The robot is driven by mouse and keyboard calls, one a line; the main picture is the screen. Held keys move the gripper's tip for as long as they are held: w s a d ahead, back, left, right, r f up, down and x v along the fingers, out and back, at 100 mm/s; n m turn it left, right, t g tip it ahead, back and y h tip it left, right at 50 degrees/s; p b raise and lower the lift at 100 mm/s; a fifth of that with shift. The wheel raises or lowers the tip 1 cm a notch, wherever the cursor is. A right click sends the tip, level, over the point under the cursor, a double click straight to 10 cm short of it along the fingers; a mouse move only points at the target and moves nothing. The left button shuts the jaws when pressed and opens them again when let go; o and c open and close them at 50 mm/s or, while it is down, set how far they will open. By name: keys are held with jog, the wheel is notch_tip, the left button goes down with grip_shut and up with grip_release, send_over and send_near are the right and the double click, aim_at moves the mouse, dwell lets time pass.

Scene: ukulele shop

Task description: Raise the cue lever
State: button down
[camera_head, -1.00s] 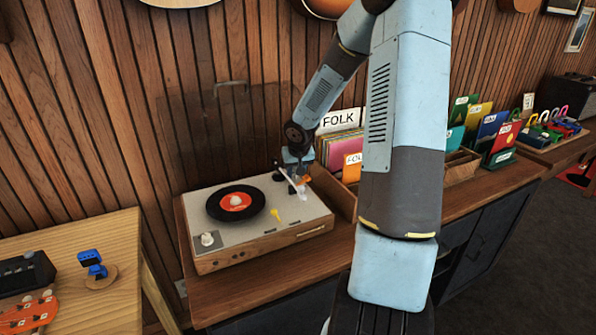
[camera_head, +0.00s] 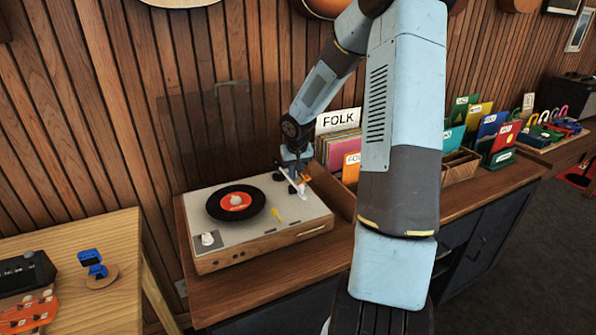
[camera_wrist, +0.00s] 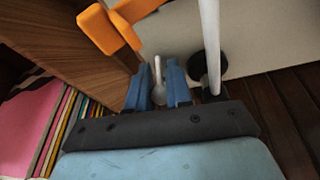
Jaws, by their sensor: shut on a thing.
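The turntable (camera_head: 250,243) stands on the wooden cabinet, a black record with an orange label (camera_head: 236,202) on its left part. The white tonearm (camera_head: 289,179) lies at its right side; its tube also shows in the wrist view (camera_wrist: 210,45). My gripper (camera_head: 297,172) is low over the right rear of the deck, partly hidden by its own links. In the wrist view its two blue fingers (camera_wrist: 158,70) close around a slim pale lever (camera_wrist: 157,72), which I take for the cue lever. In the head view the lever is too small to tell.
An orange piece (camera_wrist: 112,25) stands close beside the fingers, and a black round part (camera_wrist: 205,67) sits by the tonearm tube. A record crate with a FOLK card (camera_head: 338,121) is right of the turntable. The deck's front holds a yellow piece (camera_head: 275,214).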

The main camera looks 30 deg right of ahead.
jog(key=shift+w+g, duration=0.3)
jog(key=shift+g, duration=0.6)
jog(key=c, duration=1.2)
grip_release()
jog(key=shift+r, duration=0.1)
jog(key=r, duration=0.6)
jog(key=shift+s+a+r, duration=0.35)
jog(key=shift+s, duration=0.05)
jog(key=shift+s+r, duration=0.15)
jog(key=shift+r, duration=0.3)
